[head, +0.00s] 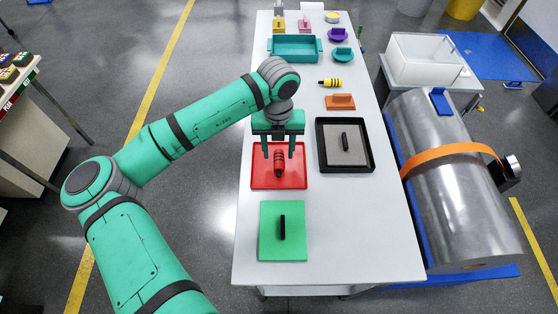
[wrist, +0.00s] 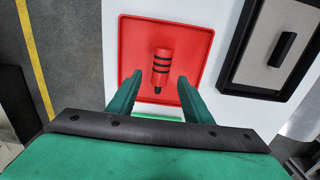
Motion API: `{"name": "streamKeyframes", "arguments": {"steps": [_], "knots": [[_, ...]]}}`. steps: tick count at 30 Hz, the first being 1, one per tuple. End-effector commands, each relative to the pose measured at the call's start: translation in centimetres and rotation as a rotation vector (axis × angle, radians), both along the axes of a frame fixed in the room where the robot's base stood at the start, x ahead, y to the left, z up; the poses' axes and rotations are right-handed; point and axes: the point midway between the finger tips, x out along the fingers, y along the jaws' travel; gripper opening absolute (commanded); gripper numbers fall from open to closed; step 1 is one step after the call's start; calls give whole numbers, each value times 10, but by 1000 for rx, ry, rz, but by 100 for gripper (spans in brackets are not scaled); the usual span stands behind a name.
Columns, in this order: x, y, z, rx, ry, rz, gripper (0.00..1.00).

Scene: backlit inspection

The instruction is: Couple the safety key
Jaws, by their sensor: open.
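A red cylindrical piece with black bands and a dark tip (head: 279,166), which may be the safety key, lies in the red tray (head: 300,181). It also shows in the wrist view (wrist: 162,62), inside the same tray (wrist: 192,30). My green gripper (head: 279,152) is open, fingers pointing down over the tray. In the wrist view its fingertips (wrist: 160,77) stand left and right of the piece's lower end, with a gap on each side. I cannot tell how high they are above it. A similar yellow piece with black bands (head: 330,83) lies farther back.
A black-rimmed tray (head: 321,160) with a dark bar (head: 345,141) is right of the red tray. A green plate (head: 296,247) with a dark bar is in front. An orange block (head: 340,102) and teal bin (head: 295,48) are behind. The table's front right (head: 365,235) is clear.

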Motion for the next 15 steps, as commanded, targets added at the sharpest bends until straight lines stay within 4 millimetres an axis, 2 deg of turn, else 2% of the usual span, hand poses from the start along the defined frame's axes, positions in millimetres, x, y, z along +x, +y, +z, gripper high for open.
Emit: {"name": "streamKeyframes", "arguments": {"steps": [6, 9, 15], "knots": [[1, -1, -31, 1, 3, -1, 46], [1, -2, -41, 0, 1, -2, 46], [1, -2, -45, 1, 0, -3, 46]]}}
